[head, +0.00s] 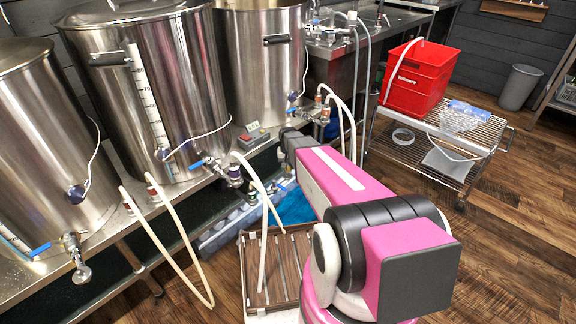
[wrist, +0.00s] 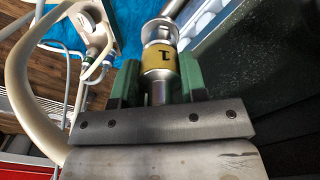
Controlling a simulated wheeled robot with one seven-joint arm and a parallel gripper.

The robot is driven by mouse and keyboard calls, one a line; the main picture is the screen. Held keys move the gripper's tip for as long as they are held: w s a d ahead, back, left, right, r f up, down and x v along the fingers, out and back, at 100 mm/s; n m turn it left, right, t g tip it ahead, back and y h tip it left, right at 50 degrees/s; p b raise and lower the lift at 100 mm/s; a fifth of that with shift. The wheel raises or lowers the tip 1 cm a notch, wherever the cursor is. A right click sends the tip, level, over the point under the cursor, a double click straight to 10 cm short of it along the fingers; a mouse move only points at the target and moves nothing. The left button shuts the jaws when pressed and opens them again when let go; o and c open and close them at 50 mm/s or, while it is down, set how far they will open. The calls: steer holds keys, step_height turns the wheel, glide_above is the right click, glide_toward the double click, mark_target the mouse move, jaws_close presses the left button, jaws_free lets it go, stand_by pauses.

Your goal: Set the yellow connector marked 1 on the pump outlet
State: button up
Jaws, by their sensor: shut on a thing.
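My gripper (wrist: 158,84) shows in the wrist view with its green-padded fingers shut on the yellow connector (wrist: 158,62). The connector is a metal fitting with a yellow band marked 1, held between the two fingers. A round metal flange or end (wrist: 159,32) shows just beyond the band, with a metal tube past it at the top edge. I cannot tell whether that end touches anything or belongs to the pump outlet. In the head view my arm hides the gripper and connector. I cannot make out the pump outlet for certain.
Steel kettles (head: 155,85) with valves and pale hoses line the left. A hose (wrist: 30,90) loops close to the gripper's left in the wrist view. A slatted wooden rack (head: 257,262) and blue sheet (head: 297,207) lie below. A red bin (head: 415,80) stands on a wire cart.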

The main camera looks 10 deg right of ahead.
steer(key=shift+f, duration=0.45)
steer(key=o, duration=1.1)
steer(key=shift+r, duration=0.1)
step_height(320, 180, up, 10)
steer(key=shift+r, duration=0.1)
steer(key=s+r+n, duration=0.1)
steer(key=s+r, duration=0.1)
steer(key=s, duration=0.8)
steer(key=s+r+n, duration=0.1)
steer(key=s+r, duration=0.2)
steer(key=s, duration=0.8)
steer(key=shift+s+r, duration=0.15)
steer(key=shift+r, duration=0.1)
